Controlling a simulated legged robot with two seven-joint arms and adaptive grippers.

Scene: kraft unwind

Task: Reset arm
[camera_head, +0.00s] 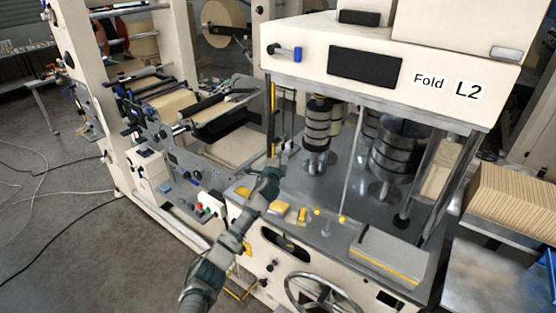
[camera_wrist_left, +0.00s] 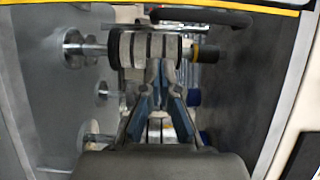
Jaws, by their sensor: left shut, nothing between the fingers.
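My left arm (camera_head: 225,245) reaches up from the bottom of the head view to the front of the cream machine marked "Fold L2" (camera_head: 300,38). My left gripper (camera_head: 284,146) is at the machine's open front, left of the dark ribbed rollers (camera_head: 318,125), and looks small there. In the left wrist view the left gripper (camera_wrist_left: 161,68) is shut, its blue-grey fingers meeting at the tips with nothing between them. A banded roller (camera_wrist_left: 145,47) on a metal shaft shows beyond the fingertips. I cannot tell the gap between them. My right gripper is not in view.
A handwheel (camera_head: 322,294) and a grey box (camera_head: 390,253) are at the machine's front. A thin upright rod (camera_head: 355,150) stands right of the gripper. Stacked brown kraft paper (camera_head: 515,200) is at the right. Cables (camera_head: 45,175) lie on open floor at the left.

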